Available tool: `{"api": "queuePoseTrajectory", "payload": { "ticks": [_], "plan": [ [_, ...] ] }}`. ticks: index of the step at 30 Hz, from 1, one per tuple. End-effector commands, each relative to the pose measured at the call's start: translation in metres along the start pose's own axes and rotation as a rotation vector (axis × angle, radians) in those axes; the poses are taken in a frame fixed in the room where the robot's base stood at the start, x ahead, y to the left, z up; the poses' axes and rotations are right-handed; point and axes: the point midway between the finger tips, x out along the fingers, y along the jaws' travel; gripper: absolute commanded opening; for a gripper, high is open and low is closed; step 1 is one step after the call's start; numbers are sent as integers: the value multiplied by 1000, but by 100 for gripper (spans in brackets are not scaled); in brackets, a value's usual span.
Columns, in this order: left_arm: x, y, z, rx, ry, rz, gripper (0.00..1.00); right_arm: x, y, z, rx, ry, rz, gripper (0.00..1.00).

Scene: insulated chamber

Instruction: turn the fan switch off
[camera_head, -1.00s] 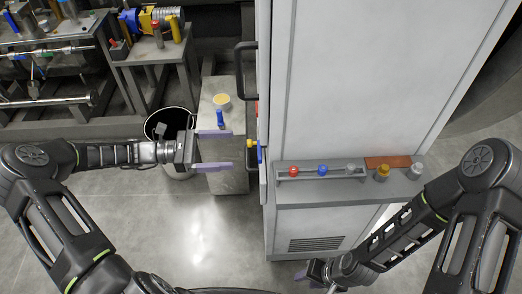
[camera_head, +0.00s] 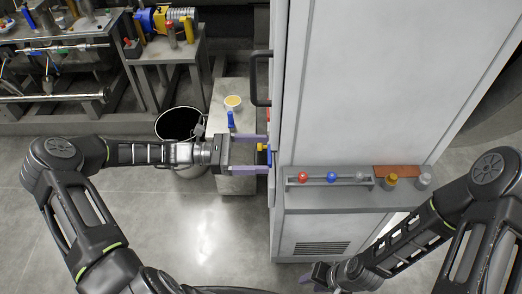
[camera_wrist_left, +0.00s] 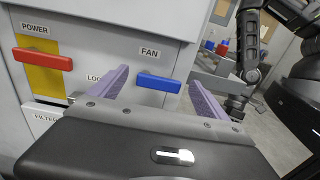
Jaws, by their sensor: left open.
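The fan switch (camera_wrist_left: 158,83) is a blue bar handle under the FAN label on the grey cabinet front in the left wrist view. It appears roughly level, between my two purple fingers in that picture. My left gripper (camera_head: 268,155) is open, with its fingertips at or very near the cabinet's left side in the head view. It also shows in the left wrist view (camera_wrist_left: 158,80). I cannot tell whether the fingers touch the switch. My right gripper (camera_head: 312,277) is low by the cabinet's base, partly hidden by its own arm; its jaw state is unclear.
A red power handle (camera_wrist_left: 43,59) on a yellow plate sits left of the fan switch. A black door handle (camera_head: 256,78) sticks out above my left gripper.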

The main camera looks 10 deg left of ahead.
Motion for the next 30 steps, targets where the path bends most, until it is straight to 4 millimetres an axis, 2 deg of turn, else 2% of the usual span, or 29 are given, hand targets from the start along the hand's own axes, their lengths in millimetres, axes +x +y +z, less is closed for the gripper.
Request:
{"api": "queuePoseTrajectory", "payload": {
  "ticks": [3,11,30],
  "plan": [
    [7,0,0,-1,-1,0,87,-2,0,0,1,-1,1,36],
    [8,0,-1,0,1,0,87,-1,0,0,1,-1,1,36],
    [8,0,0,0,1,0,35,-1,0,0,1,-1,1,36]
  ]
}}
